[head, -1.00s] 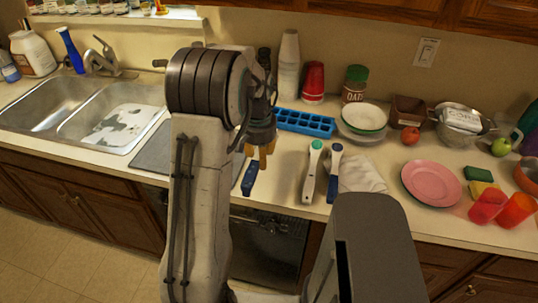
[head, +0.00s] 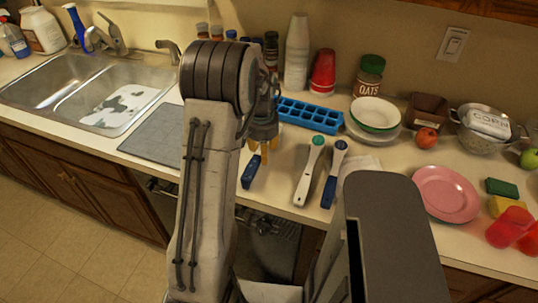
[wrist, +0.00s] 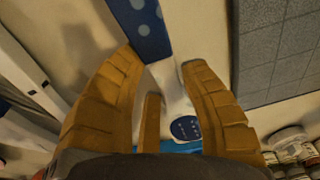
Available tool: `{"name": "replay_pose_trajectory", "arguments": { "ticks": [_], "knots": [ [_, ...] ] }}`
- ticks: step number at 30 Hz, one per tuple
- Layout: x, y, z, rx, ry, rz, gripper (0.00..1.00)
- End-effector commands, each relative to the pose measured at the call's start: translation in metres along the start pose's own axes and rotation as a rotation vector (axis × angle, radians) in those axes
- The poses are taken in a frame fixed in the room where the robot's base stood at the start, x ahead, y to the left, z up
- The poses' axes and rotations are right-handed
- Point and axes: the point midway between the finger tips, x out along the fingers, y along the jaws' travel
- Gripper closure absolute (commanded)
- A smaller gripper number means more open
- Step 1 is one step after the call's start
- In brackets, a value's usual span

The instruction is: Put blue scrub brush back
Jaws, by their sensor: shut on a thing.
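My gripper (head: 262,150) has tan fingers and hangs over the counter between the grey mat and two other brushes. It is shut on a brush with a dark blue grip (head: 251,172), which points toward the counter's front edge. In the wrist view, the blue scrub brush shows its spotted blue grip (wrist: 140,25), pale neck and blue oval head between my gripper's fingers (wrist: 160,85). I cannot tell whether it touches the counter. To the right lie a white brush with a teal head (head: 309,172) and a similar blue-and-white brush (head: 334,174).
A blue ice tray (head: 310,115) lies behind the brushes. The grey mat (head: 155,140) and sink (head: 75,90) are to the left. Bottles and cups stand along the wall.

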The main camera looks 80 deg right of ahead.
Motion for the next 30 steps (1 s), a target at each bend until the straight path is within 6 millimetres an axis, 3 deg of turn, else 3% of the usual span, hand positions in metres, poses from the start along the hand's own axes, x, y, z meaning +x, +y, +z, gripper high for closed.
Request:
{"name": "replay_pose_trajectory", "arguments": {
  "ticks": [15, 16, 23, 30],
  "knots": [
    [0.0065, -0.0021, 0.0011, 0.004, 0.000, -0.001, 0.94],
    [0.0058, -0.0021, 0.0011, 0.004, 0.000, 0.000, 0.58],
    [0.0052, -0.0020, 0.0011, 0.003, -0.001, 0.000, 0.38],
    [0.0046, -0.0021, 0.0009, 0.003, 0.000, 0.000, 0.38]
  ]
}}
